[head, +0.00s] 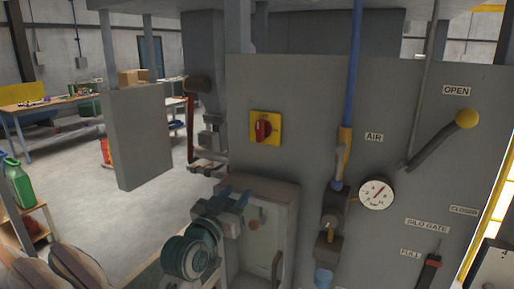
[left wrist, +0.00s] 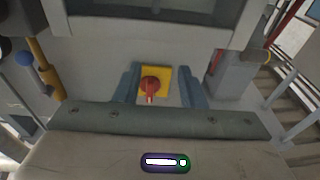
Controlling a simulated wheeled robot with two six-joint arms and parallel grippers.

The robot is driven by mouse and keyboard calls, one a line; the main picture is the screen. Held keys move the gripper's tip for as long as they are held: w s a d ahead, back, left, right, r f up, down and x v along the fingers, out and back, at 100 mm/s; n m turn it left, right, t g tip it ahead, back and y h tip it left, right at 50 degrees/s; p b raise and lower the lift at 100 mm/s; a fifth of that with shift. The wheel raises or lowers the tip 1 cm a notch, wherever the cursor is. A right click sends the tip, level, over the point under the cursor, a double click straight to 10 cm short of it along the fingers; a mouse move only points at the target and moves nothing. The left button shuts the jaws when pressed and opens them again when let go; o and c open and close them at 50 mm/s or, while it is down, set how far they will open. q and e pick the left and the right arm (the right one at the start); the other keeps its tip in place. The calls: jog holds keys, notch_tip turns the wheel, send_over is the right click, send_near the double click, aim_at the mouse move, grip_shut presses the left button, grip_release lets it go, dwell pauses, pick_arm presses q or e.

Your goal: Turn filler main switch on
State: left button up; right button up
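The main switch is a red rotary knob (head: 263,129) on a yellow square plate (head: 274,119), fixed to the grey panel of the filler (head: 310,90). In the left wrist view the red knob (left wrist: 150,86) sits ahead, between my fingers, with its handle toward the bottom of the picture. My left gripper (head: 238,197) is below and left of the switch in the head view, apart from it. Its two blue-grey fingers are spread with nothing between them, as the left wrist view (left wrist: 162,88) also shows. My right gripper is not in view.
A grey box (head: 270,200) juts out below the switch. Right of it are a blue air pipe (head: 355,70) with a yellow handle (head: 343,150), a pressure gauge (head: 376,193) and a yellow-knobbed lever (head: 467,119). A grey panel (head: 137,135) stands at left; the floor beyond is open.

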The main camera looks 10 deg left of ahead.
aim_at(258, 124)
pick_arm(q)
notch_tip(258, 124, up, 11)
jog(key=d+t+h, duration=0.1)
jog(key=t, duration=0.2)
jog(key=shift+m, duration=0.3)
jog(key=p+x, duration=0.4)
jog(key=x, duration=0.5)
jog(key=shift+w+d, duration=0.1)
jog(key=shift+w, duration=0.25)
jog(key=shift+w+d+r+p, duration=0.1)
jog(key=shift+w+r+p, duration=0.1)
jog(key=shift+w+p, duration=0.35)
jog(key=shift+w, duration=0.1)
jog(key=shift+f, duration=0.1)
grip_shut()
